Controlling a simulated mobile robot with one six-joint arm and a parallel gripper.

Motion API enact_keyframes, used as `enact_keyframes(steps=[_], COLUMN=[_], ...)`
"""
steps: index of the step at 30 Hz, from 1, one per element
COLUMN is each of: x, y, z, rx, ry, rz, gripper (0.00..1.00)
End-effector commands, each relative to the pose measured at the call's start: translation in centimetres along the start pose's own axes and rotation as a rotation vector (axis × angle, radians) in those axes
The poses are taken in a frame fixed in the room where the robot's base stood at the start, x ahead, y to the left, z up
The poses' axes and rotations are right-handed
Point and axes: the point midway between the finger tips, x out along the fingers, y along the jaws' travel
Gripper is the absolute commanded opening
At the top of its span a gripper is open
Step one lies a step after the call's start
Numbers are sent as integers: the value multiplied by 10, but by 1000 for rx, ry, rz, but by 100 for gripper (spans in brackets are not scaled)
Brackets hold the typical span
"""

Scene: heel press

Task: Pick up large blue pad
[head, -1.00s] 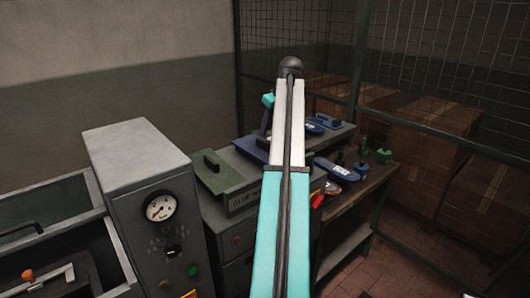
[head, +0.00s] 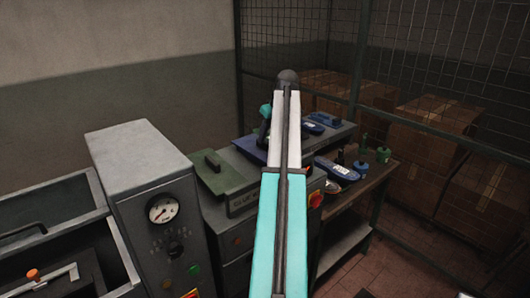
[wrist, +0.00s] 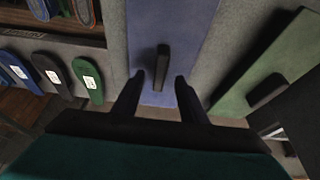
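The large blue pad (wrist: 190,30) lies flat with a black upright handle (wrist: 162,60) in the wrist view. In the head view only part of the pad (head: 249,152) shows; my arm covers the rest. My gripper (wrist: 160,78) is open above the pad, one finger to either side of the handle's line. The fingertips look level with the handle's near end, and I see no contact. In the head view my arm hides the fingertips.
A green pad (head: 216,174) with a black handle lies left of the blue pad on the grey machine. Several labelled soles (wrist: 88,80) lie on the other side. A grey cabinet with a gauge (head: 160,210) stands at left. A wire fence and boxes (head: 430,135) stand behind.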

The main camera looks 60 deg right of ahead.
Motion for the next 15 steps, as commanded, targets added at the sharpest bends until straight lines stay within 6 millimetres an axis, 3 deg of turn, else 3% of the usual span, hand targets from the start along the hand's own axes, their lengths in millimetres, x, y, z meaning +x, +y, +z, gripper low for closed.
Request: enact_keyframes(steps=[9, 15], x=[26, 33], y=[0, 0], z=[1, 1], rx=[0, 0], ry=[-1, 0], rz=[-1, 1], gripper=[39, 39])
